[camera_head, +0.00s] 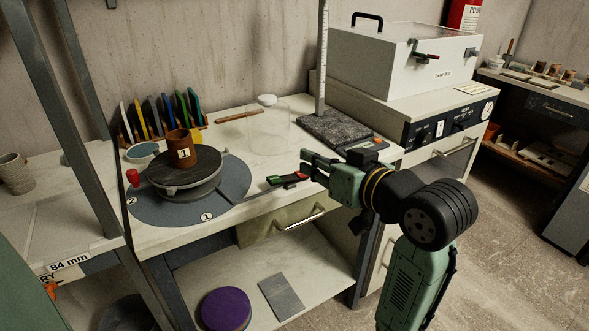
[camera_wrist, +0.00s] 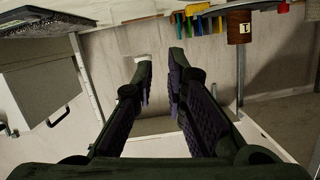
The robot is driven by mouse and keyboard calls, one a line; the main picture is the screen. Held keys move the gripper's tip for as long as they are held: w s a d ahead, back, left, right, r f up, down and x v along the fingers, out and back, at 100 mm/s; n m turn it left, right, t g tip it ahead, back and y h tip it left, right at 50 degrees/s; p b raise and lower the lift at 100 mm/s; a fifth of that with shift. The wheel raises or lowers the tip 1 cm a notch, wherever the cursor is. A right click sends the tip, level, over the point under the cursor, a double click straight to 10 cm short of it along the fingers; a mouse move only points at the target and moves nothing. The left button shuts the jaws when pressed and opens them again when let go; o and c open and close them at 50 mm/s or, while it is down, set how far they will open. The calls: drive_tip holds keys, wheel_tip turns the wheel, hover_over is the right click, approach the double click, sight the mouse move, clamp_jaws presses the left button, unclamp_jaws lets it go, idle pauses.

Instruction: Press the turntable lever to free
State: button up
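The turntable (camera_head: 190,181) is a dark round disc on a grey base plate (camera_head: 150,209) on the bench. A brown cup marked 1 (camera_head: 179,146) stands on the disc; it also shows in the wrist view (camera_wrist: 239,27). A red knob (camera_head: 133,177) stands at the plate's left edge; I cannot tell which of these is the turntable lever.
A clear jar (camera_head: 268,128) and a dark slab with a tall ruled post (camera_head: 334,130) stand behind my gripper. Coloured upright tools (camera_head: 165,117) stand in a rack behind the turntable. A white box (camera_head: 395,60) is at the back right. A drawer handle (camera_head: 300,217) juts below the bench.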

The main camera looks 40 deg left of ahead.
clamp_jaws()
drive_tip(key=p, duration=0.2)
hover_over(285, 182)
drive_tip(key=shift+w+d+f, duration=0.15)
drive_tip(key=shift+d+f, duration=0.05)
drive_tip(key=shift+f, duration=0.35)
drive_tip(key=shift+w+d+f, duration=0.1)
drive_tip(key=shift+d+f, duration=0.05)
drive_tip(key=shift+f, duration=0.4)
drive_tip(key=f, duration=0.3)
drive_tip(key=shift+s+a, duration=0.1)
drive_tip(key=shift+a, duration=0.2)
drive_tip(key=shift+s+f, duration=0.1)
drive_tip(key=shift+f, duration=0.5)
